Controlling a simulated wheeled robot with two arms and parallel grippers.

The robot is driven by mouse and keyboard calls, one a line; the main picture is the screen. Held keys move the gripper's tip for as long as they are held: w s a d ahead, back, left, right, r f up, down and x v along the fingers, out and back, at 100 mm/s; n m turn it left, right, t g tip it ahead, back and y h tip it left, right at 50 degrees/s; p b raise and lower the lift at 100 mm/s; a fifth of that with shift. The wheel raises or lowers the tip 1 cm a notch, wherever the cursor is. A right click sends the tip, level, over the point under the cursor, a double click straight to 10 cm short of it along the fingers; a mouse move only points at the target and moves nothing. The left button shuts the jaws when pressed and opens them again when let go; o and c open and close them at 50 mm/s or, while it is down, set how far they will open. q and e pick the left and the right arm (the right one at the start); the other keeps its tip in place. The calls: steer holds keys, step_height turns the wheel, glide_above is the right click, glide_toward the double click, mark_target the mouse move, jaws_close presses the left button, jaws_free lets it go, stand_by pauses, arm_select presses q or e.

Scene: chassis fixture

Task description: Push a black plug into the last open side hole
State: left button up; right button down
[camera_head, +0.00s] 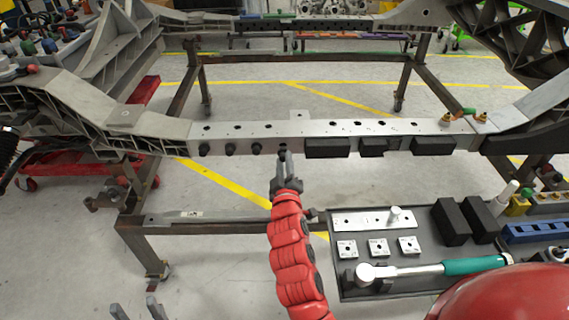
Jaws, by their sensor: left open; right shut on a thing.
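A pale metal chassis beam (300,128) runs across the middle. Black plugs (230,149) sit in its side face left of centre, in a row. My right gripper (284,160), on the red arm, is at that side face just right of the row. It is shut on a black plug (283,148), mostly hidden by the fingers; I cannot tell how deep the plug sits in the side hole there. My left gripper (137,312) shows only its two grey fingertips at the bottom left edge, apart and empty.
Black blocks (327,148) are on the beam's side face right of my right gripper. A dark tray (350,290) with a teal-handled torque wrench (440,268), white square plates and black blocks lies at the lower right. Floor at lower left is mostly clear.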

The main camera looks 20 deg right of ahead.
steer(key=shift+w, duration=0.25)
steer(key=shift+w+d, duration=0.2)
steer(key=shift+w, duration=0.35)
steer(key=shift+w+d, duration=0.2)
steer(key=shift+w, duration=0.4)
stand_by(0.4)
steer(key=c, duration=0.6)
jaws_free()
steer(key=b+v, duration=0.2)
steer(key=v, duration=0.7)
